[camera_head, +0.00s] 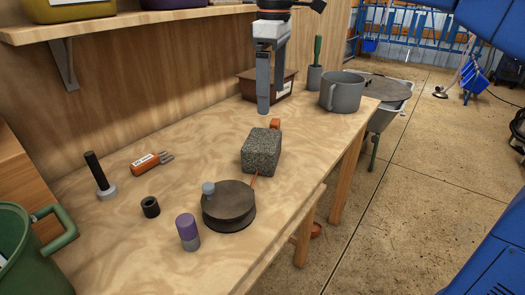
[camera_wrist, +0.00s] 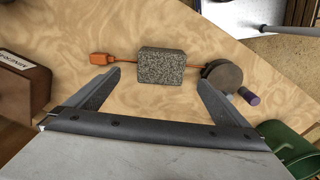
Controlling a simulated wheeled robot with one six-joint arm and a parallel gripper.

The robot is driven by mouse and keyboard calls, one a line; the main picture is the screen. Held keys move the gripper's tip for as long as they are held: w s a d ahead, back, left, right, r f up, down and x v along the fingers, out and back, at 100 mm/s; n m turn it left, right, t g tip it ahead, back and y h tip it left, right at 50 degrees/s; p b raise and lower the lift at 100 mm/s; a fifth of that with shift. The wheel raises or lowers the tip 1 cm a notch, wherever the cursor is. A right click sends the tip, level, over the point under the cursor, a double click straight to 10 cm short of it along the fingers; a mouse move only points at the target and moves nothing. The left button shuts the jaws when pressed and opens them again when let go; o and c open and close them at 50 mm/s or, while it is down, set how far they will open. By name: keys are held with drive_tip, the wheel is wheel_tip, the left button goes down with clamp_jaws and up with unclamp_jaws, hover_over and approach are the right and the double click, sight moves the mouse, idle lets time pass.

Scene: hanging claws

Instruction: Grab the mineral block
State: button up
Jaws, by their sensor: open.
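The mineral block (camera_head: 261,151) is a speckled grey cuboid on the wooden table. In the wrist view the block (camera_wrist: 161,67) lies beyond the fingertips, roughly centred between them. An orange cord with an orange end piece (camera_wrist: 101,59) shows on its left, and more cord shows on its right, running to the dark round disc (camera_wrist: 222,76). Whether the cord passes under or through the block is hidden. My gripper (camera_wrist: 156,77) is open and empty. In the head view my gripper (camera_head: 264,108) points down above the table, behind the block and apart from it.
A dark disc with a grey knob (camera_head: 229,206) sits in front of the block, near a purple-grey cylinder (camera_head: 187,232). A brown box (camera_head: 246,84) and a grey pot (camera_head: 342,92) stand at the back.

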sight(262, 139)
drive_tip(key=shift+n, duration=0.3)
drive_tip(key=f, duration=0.3)
drive_tip(key=a+f, duration=0.1)
drive_tip(key=f, duration=0.7)
drive_tip(key=shift+w+a+f, duration=0.2)
drive_tip(key=shift+a, duration=0.2)
drive_tip(key=shift+a+f, duration=0.2)
drive_tip(key=shift+f, duration=2.5)
drive_tip(key=shift+r, duration=0.1)
drive_tip(key=c, duration=1.8)
